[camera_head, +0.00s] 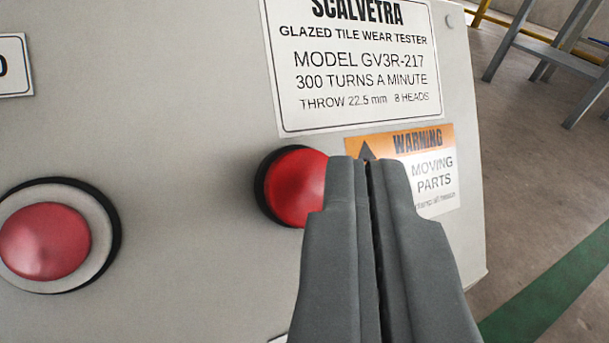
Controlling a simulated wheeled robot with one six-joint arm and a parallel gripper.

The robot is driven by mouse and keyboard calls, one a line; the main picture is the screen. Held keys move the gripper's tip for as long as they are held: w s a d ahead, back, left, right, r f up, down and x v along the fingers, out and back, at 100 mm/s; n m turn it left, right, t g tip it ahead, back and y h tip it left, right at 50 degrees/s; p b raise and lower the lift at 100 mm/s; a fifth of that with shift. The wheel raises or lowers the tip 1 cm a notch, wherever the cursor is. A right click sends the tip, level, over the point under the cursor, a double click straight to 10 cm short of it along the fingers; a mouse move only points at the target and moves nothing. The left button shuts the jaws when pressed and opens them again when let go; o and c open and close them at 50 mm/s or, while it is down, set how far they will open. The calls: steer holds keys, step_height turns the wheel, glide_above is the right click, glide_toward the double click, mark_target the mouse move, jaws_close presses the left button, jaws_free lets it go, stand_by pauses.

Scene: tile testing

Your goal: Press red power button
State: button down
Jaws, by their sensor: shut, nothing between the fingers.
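Two red buttons show on the light grey machine panel (190,140). One red button (293,185), in a black collar, is near the middle, and the gripper covers part of its right side. The other red button (44,241) sits at the left in a pale ring with a black outer edge. No readable label shows which one is the power button. My gripper (366,165) is shut and empty, its tips in front of the panel, just right of the middle button. Whether they touch anything cannot be told.
A white nameplate (352,120) and an orange and white warning label (440,172) are on the panel. A cut-off label (14,66) is at the left edge. Beyond the panel's right edge are floor, a green stripe (548,295) and a metal frame (550,50).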

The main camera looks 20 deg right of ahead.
steer(key=s+d+r, duration=0.1)
steer(key=s+r, duration=0.3)
steer(key=shift+s+d, duration=0.2)
stand_by(0.6)
